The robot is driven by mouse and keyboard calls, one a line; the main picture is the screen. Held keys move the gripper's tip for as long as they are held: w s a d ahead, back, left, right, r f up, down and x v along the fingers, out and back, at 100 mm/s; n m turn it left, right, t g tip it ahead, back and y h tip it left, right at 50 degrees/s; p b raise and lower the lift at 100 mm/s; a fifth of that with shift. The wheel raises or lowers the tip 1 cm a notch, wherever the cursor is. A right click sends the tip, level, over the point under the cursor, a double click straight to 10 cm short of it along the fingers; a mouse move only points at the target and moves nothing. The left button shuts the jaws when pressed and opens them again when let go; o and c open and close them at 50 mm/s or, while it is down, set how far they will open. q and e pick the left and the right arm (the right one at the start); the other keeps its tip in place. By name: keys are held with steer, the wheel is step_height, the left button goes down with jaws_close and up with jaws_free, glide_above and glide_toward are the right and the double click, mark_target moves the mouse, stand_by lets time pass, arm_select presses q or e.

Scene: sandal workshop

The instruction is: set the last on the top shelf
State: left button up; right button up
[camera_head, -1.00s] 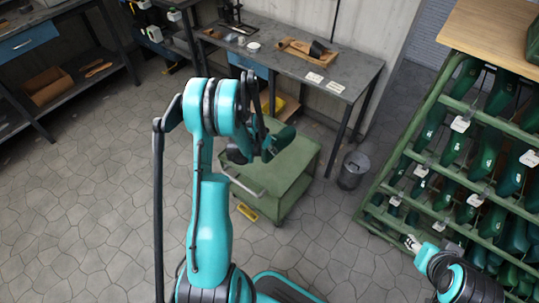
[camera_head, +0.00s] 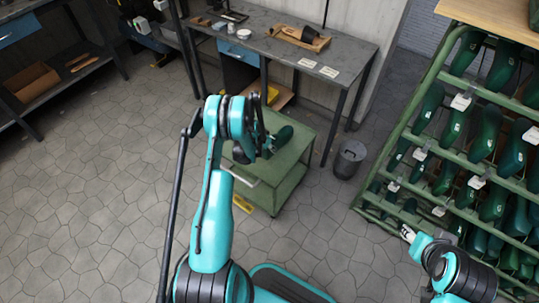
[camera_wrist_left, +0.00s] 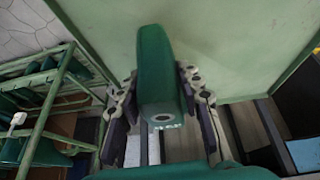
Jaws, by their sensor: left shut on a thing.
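A dark green last (camera_wrist_left: 157,65) is held between the fingers of my left gripper (camera_wrist_left: 163,115) in the left wrist view. Its end with a round hole faces the camera. In the head view the last (camera_head: 285,133) shows over the green cart (camera_head: 289,155), partly behind my left gripper (camera_head: 266,143); I cannot tell whether it touches the cart's top. The cart's top (camera_wrist_left: 235,40) fills the upper part of the wrist view. A green rack (camera_head: 425,133) with several sloping shelves full of green lasts stands at the right. My right gripper (camera_head: 407,233) is low before the rack, its jaws unclear.
The rack has a wooden top (camera_head: 505,18). A grey bin (camera_head: 348,160) stands between cart and rack. A workbench (camera_head: 290,45) with a wooden board and tools is behind the cart. A cardboard box (camera_head: 31,82) sits on a shelf at left. The floor at left is clear.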

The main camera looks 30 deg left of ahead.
arm_select(q)
steer(key=shift+w+d+f, duration=0.15)
steer(key=shift+w+d, duration=0.05)
steer(key=shift+w, duration=0.05)
steer(key=shift+f, duration=0.25)
step_height(320, 180, down, 4)
steer(key=shift+r+b, duration=0.2)
steer(key=shift+b, duration=0.85)
steer(key=shift+r, duration=0.1)
steer(key=o, duration=1.1)
steer(key=shift+o, duration=0.2)
